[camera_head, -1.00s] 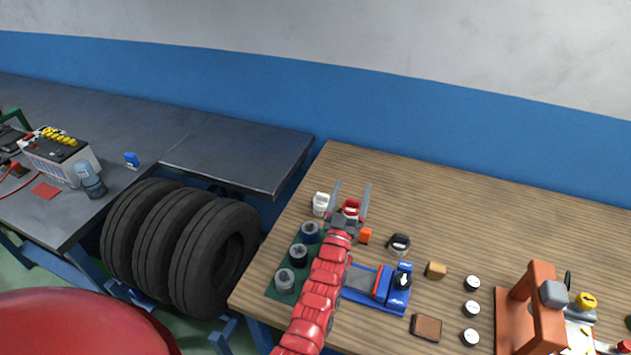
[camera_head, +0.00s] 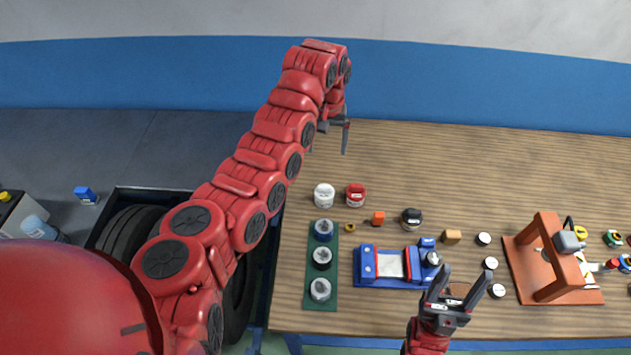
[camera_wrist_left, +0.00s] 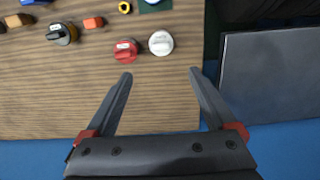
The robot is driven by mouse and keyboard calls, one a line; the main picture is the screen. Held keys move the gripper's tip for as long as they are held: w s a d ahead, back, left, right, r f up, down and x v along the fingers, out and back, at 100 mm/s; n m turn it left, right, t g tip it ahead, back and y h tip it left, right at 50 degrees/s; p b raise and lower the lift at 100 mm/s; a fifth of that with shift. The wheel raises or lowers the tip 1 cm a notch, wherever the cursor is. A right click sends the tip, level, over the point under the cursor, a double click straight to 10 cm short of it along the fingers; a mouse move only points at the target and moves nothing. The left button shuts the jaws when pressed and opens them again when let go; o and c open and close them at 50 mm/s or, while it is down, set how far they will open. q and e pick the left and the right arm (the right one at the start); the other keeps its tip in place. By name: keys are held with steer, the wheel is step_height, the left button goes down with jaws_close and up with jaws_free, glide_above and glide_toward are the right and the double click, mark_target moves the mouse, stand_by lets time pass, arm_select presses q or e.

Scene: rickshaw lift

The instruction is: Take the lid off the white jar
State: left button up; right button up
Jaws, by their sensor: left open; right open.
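The white jar (camera_head: 324,195) stands upright near the left end of the wooden table, with a white top on it. It also shows in the left wrist view (camera_wrist_left: 161,43), just past the fingertips. My left gripper (camera_head: 329,142) is open and empty, above the table behind the jar, fingers pointing down. In the left wrist view my left gripper (camera_wrist_left: 161,75) has its fingers spread, with nothing between them. My right gripper (camera_head: 452,285) is open over the front of the table, far to the right of the jar.
A red-lidded jar (camera_head: 356,195) stands close to the white jar's right. In front are a green mat (camera_head: 321,300) with several round containers, a small orange block (camera_head: 378,218) and a blue vise-like tool (camera_head: 366,268). An orange press (camera_head: 548,262) stands right. The back of the table is clear.

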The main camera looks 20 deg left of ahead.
arm_select(q)
steer(key=b, duration=0.4)
glide_above(325, 186)
steer(key=f, duration=1.2)
steer(key=shift+s+d, duration=0.35)
steer(key=shift+s, duration=0.05)
steer(key=f+b, duration=0.2)
steer(key=f, duration=0.1)
steer(key=f+b, duration=0.1)
steer(key=f, duration=0.1)
steer(key=shift+w+a+b, duration=0.3)
steer(key=shift+a+b, duration=0.05)
steer(key=shift+a, duration=0.05)
steer(key=shift+f, duration=0.2)
steer(key=shift+r, duration=0.1)
steer(key=shift+c, duration=0.9)
steer(key=c, duration=1.2)
steer(key=shift+r, duration=0.15)
steer(key=shift+c, duration=0.2)
